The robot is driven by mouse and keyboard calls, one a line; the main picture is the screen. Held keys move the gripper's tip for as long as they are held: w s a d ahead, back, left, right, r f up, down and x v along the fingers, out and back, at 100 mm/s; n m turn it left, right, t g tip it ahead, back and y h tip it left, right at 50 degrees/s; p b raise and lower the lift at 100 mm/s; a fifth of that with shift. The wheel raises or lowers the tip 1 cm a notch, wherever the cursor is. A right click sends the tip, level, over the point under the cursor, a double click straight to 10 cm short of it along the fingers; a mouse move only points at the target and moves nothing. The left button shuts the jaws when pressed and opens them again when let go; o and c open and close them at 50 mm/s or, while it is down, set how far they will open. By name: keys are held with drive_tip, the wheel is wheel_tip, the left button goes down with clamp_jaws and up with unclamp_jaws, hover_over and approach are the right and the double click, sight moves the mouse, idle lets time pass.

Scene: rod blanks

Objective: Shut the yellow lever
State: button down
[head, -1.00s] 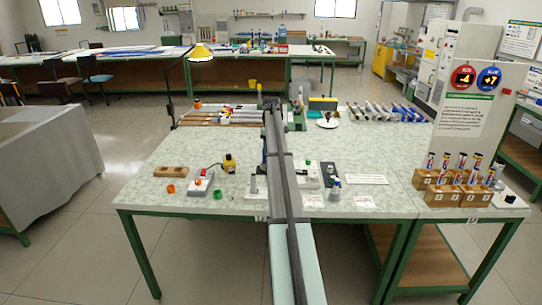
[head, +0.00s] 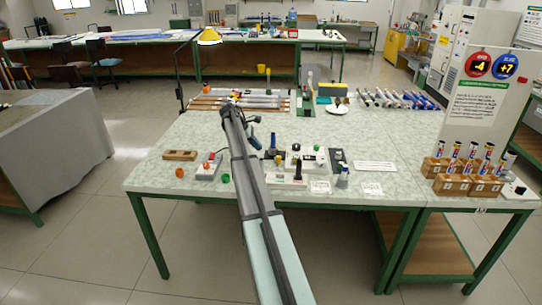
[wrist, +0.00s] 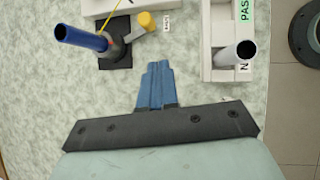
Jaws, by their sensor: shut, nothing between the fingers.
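The yellow lever (wrist: 146,21) shows in the wrist view as a yellow knob on a short grey arm. The arm slants out from a black base with an upright blue post (wrist: 80,38). In the head view my gripper (head: 255,143) is just left of the post.
A white fixture with a pale tube (wrist: 238,52) stands right of the lever in the wrist view. A wooden block (head: 180,155) and a grey box with a red button (head: 208,168) are on the table's left. Tubes in wooden holders (head: 453,186) stand at the right.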

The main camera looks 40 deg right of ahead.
sight(278, 157)
drive_tip(key=w+a+n+h, duration=0.2)
drive_tip(key=a+n+h, duration=0.1)
drive_tip(key=a, duration=0.1)
drive_tip(key=x, duration=0.9)
drive_tip(key=shift+s+f, duration=0.4)
drive_tip(key=shift+s, duration=0.05)
drive_tip(key=d, duration=0.1)
drive_tip(key=s+d, duration=0.1)
drive_tip(key=shift+d, duration=0.35)
drive_tip(key=shift+s+d, duration=0.25)
drive_tip(key=shift+d, duration=0.25)
drive_tip(key=shift+s+d+g, duration=0.3)
drive_tip(key=shift+s+d, duration=0.35)
drive_tip(key=shift+d, duration=0.3)
